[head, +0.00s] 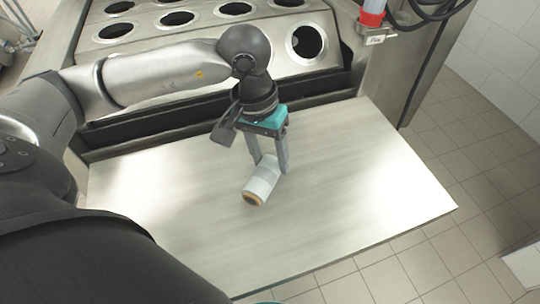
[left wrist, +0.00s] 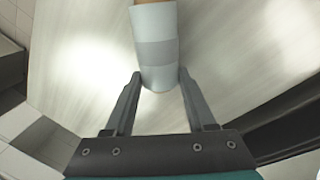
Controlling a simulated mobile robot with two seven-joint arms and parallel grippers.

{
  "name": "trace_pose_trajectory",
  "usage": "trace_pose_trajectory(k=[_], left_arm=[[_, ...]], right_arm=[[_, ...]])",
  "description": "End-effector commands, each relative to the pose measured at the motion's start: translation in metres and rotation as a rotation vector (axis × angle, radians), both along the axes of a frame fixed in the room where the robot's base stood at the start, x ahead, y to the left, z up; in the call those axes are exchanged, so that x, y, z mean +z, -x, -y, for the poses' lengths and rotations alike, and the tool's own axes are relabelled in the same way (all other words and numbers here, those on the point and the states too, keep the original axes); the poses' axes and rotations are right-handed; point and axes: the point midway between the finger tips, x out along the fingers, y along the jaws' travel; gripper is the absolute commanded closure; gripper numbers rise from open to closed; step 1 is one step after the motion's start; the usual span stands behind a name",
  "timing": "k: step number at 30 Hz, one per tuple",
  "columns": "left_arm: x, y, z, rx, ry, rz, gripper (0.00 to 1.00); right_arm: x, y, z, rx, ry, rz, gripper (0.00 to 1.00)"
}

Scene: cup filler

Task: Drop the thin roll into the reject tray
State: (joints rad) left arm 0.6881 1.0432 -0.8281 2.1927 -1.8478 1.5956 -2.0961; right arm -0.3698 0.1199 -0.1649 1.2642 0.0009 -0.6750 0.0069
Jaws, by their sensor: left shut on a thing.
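The roll (head: 263,181) is a short pale grey cylinder with a darker band and an orange-brown end facing the front left. My left gripper (head: 271,166) points down over the metal table and is shut on the roll. In the left wrist view the roll (left wrist: 157,50) sits between the two fingertips (left wrist: 159,78) and extends away toward the top edge. I cannot tell whether it touches the table. No reject tray can be made out. My right gripper is not in view.
The bare metal table (head: 350,185) has free room around the roll. Behind it stands a steel machine with several round holes (head: 306,42). A red-and-white cylinder (head: 372,12) and black cables are at the back right. Tiled floor (head: 445,245) lies beyond the table's right and front edges.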

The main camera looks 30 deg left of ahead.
Motion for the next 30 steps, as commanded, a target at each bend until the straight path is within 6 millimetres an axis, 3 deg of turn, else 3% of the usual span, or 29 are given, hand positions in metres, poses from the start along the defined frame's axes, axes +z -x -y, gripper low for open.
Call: trace_pose_trajectory(k=[7, 8, 15, 27, 30], left_arm=[[-0.003, 0.000, 0.000, 0.000, 0.001, 0.001, 1.00], [-0.003, 0.000, 0.000, 0.000, 0.000, 0.000, 0.42], [-0.002, 0.000, 0.000, 0.000, 0.000, 0.000, 0.15], [0.000, 0.000, 0.000, 0.000, 0.000, 0.000, 0.14], [0.007, -0.001, -0.001, 0.000, 0.000, 0.002, 0.14]], right_arm=[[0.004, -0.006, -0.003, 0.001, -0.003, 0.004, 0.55], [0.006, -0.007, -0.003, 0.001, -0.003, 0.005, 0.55], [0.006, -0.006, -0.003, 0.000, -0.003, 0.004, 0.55], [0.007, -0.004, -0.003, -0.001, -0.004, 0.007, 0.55], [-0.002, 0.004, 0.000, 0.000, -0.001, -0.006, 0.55]])
